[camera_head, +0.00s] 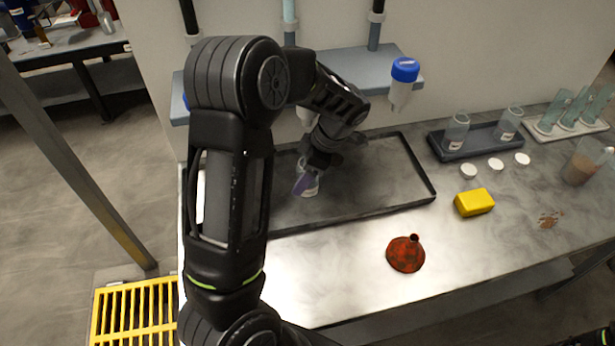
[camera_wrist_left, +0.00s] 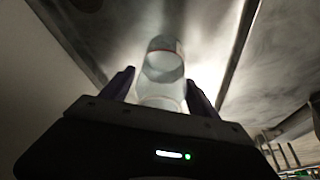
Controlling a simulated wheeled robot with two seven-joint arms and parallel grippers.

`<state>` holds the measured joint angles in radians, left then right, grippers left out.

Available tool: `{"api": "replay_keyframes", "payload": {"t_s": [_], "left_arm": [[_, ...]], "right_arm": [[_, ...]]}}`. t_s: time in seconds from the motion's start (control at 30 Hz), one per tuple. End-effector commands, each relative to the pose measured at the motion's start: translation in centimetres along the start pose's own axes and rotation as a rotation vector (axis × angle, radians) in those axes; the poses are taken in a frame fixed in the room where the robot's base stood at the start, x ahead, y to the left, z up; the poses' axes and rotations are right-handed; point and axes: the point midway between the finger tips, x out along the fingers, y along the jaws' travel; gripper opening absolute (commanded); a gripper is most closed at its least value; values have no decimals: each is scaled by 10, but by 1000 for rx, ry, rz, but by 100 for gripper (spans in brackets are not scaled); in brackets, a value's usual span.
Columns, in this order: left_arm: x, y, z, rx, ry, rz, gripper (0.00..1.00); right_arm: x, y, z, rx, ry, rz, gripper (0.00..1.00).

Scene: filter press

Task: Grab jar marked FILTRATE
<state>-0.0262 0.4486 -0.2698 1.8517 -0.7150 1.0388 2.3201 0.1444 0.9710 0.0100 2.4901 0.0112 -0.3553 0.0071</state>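My left gripper (camera_head: 308,182) points down over the black-rimmed tray (camera_head: 378,207) in the head view. A clear jar (camera_head: 313,190) with a pale label is at its fingers, partly hidden by a purple finger. The label is too small to read. In the left wrist view the jar (camera_wrist_left: 165,62) stands between the two purple fingers of the left gripper (camera_wrist_left: 160,88). The fingers are apart, with a narrow gap showing on the left side of the jar.
A blue-capped bottle (camera_head: 403,82) hangs by the shelf (camera_head: 358,65). Two clear jars (camera_head: 456,132) (camera_head: 508,124) stand on a dark tray (camera_head: 482,149) at the right. White caps (camera_head: 495,165), a yellow block (camera_head: 474,202), a rusty red funnel (camera_head: 405,255) and a brown-filled beaker (camera_head: 582,165) sit on the bench.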

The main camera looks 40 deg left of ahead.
Motion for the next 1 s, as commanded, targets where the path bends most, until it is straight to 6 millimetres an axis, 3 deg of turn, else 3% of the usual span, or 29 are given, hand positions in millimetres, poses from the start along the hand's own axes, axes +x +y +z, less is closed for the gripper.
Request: {"api": "replay_keyframes", "payload": {"t_s": [0.8, 1.0], "left_arm": [[0, 0, 0, 0, 0, 0, 1], [0, 0, 0, 0, 0, 0, 0]], "right_arm": [[0, 0, 0, 0, 0, 0, 0], [0, 0, 0, 0, 0, 0, 0]]}}
